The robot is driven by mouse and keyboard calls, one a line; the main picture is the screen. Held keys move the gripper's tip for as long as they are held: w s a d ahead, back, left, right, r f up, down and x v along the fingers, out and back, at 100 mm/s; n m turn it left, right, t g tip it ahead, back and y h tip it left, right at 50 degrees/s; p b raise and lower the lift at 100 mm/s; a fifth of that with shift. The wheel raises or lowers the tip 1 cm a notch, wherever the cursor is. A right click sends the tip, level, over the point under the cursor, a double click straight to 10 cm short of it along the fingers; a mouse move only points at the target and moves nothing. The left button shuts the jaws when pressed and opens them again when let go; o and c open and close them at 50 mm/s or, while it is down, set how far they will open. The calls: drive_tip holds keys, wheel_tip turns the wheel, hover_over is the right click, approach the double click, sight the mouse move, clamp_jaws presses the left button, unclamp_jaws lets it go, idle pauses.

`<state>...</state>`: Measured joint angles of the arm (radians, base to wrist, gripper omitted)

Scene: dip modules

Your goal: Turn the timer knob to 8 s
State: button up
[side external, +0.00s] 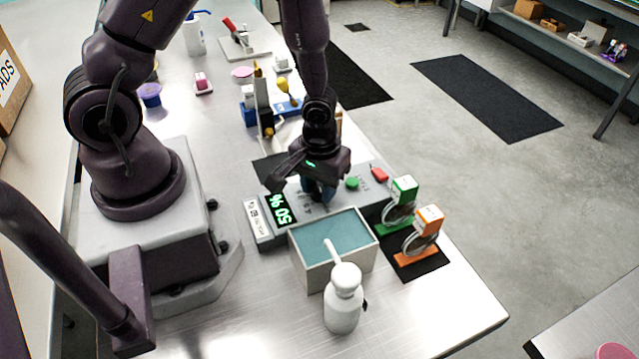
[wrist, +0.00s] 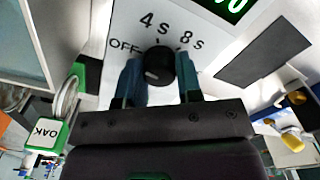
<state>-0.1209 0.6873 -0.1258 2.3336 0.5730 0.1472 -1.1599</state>
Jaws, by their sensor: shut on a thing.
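The timer knob (wrist: 158,66) is black and round, on a white panel in the wrist view. The marks OFF, 4 S and 8 S (wrist: 191,40) stand around its far side, with OFF at left and 8 S at right. My gripper (wrist: 160,76) has one blue finger on each side of the knob and is shut on it. I cannot tell clearly which mark the knob points to. In the side view my gripper (side external: 318,191) reaches down onto the grey control box (side external: 338,206), and the knob is hidden there.
The box carries a green-digit display (side external: 281,209), a green button (side external: 352,183) and a red switch (side external: 379,174). In front stand a teal-filled tank (side external: 305,271) and a white bottle (side external: 343,300). Green (side external: 404,188) and orange (side external: 429,219) tagged clips stand to the right.

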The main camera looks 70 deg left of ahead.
drive_tip(key=m, duration=2.1)
drive_tip(key=shift+m, duration=0.4)
drive_tip(key=o, duration=0.9)
drive_tip(key=shift+o, duration=0.2)
drive_tip(key=shift+r, duration=0.1)
